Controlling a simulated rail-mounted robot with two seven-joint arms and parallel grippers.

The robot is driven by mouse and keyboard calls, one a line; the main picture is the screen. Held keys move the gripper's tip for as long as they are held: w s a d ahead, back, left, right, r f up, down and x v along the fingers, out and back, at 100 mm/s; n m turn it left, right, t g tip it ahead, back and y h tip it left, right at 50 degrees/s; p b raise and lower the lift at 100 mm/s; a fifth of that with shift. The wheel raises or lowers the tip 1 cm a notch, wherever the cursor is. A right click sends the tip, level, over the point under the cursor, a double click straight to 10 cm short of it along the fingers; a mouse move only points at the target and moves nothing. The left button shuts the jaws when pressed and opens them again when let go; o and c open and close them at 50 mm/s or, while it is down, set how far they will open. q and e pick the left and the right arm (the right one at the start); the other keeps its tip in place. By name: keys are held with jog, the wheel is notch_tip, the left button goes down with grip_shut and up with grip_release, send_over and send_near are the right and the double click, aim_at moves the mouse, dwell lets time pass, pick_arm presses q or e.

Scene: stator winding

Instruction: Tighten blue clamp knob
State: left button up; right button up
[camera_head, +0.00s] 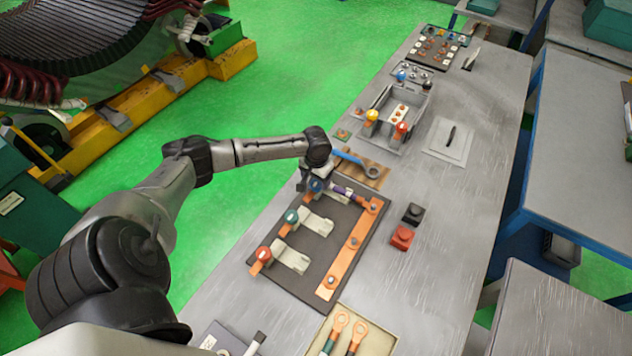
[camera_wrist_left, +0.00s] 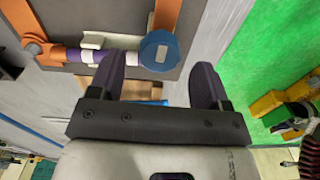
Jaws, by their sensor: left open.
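The blue clamp knob (camera_head: 316,185) sits at the far left of the dark fixture board (camera_head: 308,268). In the left wrist view the knob (camera_wrist_left: 158,50) is a round blue cap beside a purple-sleeved lead (camera_wrist_left: 82,55) that ends in an orange lug. My left gripper (camera_head: 308,180) is at the knob in the head view and partly hides it. In the wrist view my left gripper (camera_wrist_left: 157,78) is open, with its dark fingers to either side below the knob. I cannot tell whether a finger touches it. My right gripper is not in view.
A teal knob (camera_head: 291,216) and an orange knob (camera_head: 263,254) stand on neighbouring clamps. An orange bar (camera_head: 345,258) runs along the board. A blue-handled ring tool (camera_head: 356,164) lies just beyond. Black (camera_head: 413,213) and red (camera_head: 402,237) blocks sit right of the board.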

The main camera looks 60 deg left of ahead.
pick_arm(q)
jog(key=shift+f, duration=1.1)
jog(key=shift+c, duration=0.4)
jog(key=c, duration=0.8)
jog(key=shift+c, duration=0.2)
